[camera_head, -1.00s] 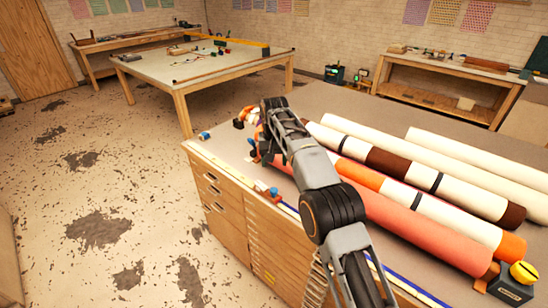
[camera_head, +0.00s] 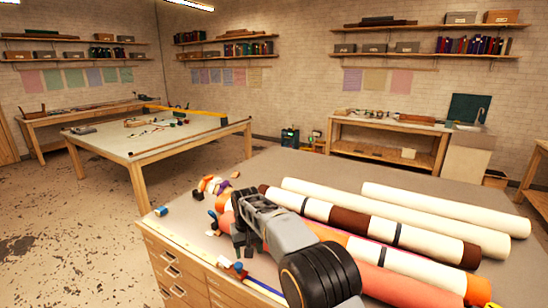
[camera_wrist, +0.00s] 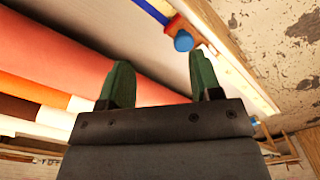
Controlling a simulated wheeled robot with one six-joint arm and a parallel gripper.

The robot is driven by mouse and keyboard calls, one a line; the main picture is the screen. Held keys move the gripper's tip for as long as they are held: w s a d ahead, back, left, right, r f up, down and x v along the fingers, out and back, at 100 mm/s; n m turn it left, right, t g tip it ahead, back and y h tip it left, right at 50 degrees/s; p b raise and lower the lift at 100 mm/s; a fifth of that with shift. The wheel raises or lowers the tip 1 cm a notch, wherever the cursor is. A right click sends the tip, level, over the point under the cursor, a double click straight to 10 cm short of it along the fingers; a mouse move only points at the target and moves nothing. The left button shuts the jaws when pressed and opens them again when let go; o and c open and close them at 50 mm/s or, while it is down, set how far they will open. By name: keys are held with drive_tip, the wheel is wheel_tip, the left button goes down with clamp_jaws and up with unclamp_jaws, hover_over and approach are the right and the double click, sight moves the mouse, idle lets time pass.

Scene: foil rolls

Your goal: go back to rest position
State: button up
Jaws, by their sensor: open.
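My gripper (camera_head: 240,238) is at the end of my arm, low over the near part of the worktable (camera_head: 285,165). In the wrist view, my gripper's two green fingers (camera_wrist: 162,80) stand apart with nothing between them. A coral roll (camera_head: 405,283) lies behind and to the right of my gripper, partly hidden by my arm. The coral roll also fills the left of the wrist view (camera_wrist: 60,55). A roll with white and brown bands (camera_head: 350,221) and plain cream rolls (camera_head: 410,206) lie beyond it.
A blue-capped item (camera_head: 238,268) lies near the front edge, close to my gripper. Wooden drawers (camera_head: 175,270) are below. A second table (camera_head: 160,140) stands behind, with open floor at left.

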drive_tip(key=s+d+r+m+t, duration=0.2)
drive_tip(key=s+d+r, duration=0.2)
drive_tip(key=s+d, duration=0.8)
drive_tip(key=s+d+r+m+t, duration=0.2)
drive_tip(key=s+d+r, duration=0.2)
drive_tip(key=s+d, duration=0.9)
drive_tip(key=shift+s+d+t, duration=0.2)
drive_tip(key=shift+s+t, duration=0.2)
drive_tip(key=shift+s, duration=0.6)
